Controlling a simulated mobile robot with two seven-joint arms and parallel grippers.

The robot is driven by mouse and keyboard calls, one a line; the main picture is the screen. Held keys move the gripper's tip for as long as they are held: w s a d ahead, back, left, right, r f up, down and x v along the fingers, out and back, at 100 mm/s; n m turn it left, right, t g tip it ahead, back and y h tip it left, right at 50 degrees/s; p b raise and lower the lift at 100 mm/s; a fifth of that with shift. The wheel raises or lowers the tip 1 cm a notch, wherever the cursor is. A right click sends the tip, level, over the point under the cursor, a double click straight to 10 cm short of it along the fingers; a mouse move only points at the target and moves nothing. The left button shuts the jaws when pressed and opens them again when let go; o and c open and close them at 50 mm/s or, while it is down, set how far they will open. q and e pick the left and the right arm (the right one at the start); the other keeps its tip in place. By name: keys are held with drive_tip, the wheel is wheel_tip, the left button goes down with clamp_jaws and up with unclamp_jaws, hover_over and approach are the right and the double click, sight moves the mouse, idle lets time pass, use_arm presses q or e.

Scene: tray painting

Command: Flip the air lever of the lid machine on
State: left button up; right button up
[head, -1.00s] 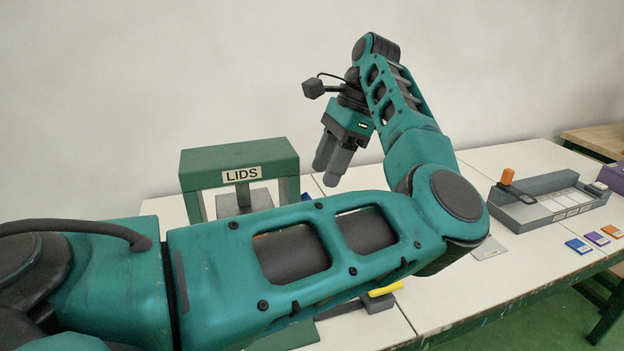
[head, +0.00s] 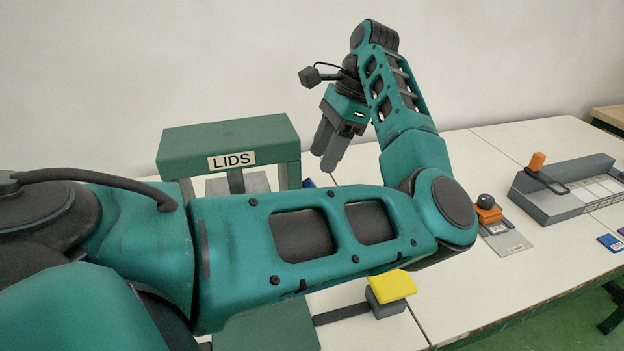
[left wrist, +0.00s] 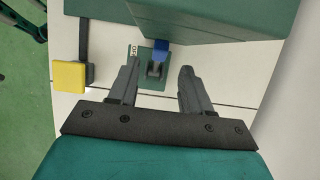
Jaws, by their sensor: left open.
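The lid machine (head: 230,147) is a green frame labelled LIDS, partly hidden behind my left arm in the head view. It also shows at the top of the left wrist view (left wrist: 215,20). Its air lever (left wrist: 160,55) has a blue handle and stands on a small green plate with a partly hidden label that seems to read OFF. A bit of blue (head: 308,183) beside the machine in the head view may be this handle. My left gripper (head: 325,160) is open and empty, pointing down beside the machine. In the left wrist view its fingertips (left wrist: 158,70) are either side of the lever's line; contact cannot be told.
A yellow pad (head: 392,285) on a dark block stands at the table front, also in the left wrist view (left wrist: 70,75). An orange block with a black knob (head: 488,210) and a grey tray (head: 540,207) stand to the right. The white table (head: 470,155) behind my elbow is clear.

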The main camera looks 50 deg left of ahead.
sight(312, 182)
use_arm(q)
drive_tip(key=x, duration=0.7)
drive_tip(key=shift+c, duration=0.5)
clamp_jaws()
drive_tip(key=shift+f, duration=0.1)
